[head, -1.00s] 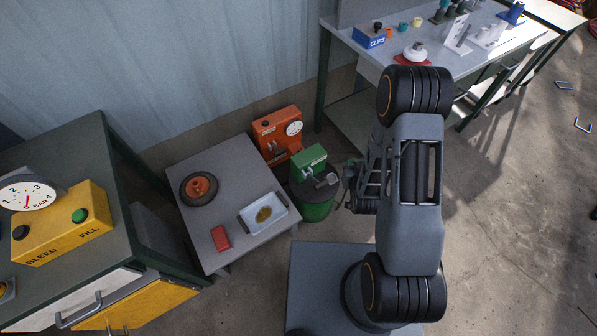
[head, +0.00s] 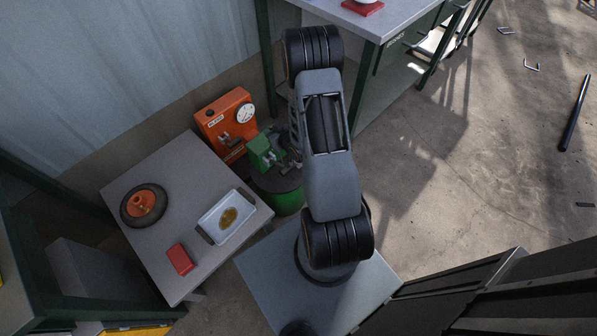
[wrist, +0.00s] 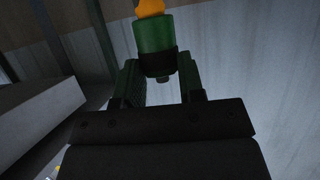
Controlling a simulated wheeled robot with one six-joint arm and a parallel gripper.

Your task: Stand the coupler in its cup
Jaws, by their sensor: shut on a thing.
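In the wrist view my gripper (wrist: 159,76) is shut on a dark green cylinder (wrist: 154,33) with a black lower band and an orange top, which I take to be the coupler. It sits between the two fingers, and its top end is cut off by the frame edge. In the head view my gripper is mostly hidden behind my arm, beside a green box-shaped device (head: 262,152) on a green drum (head: 287,202). The held piece cannot be made out there. I cannot pick out the coupler's cup for certain.
An orange gauge box (head: 222,122) stands behind the drum. A low grey table (head: 160,178) on the left bears a wheel (head: 143,205), a white tray (head: 219,232) and a red block (head: 180,259). A workbench (head: 385,18) stands at the back. Floor at right is mostly open.

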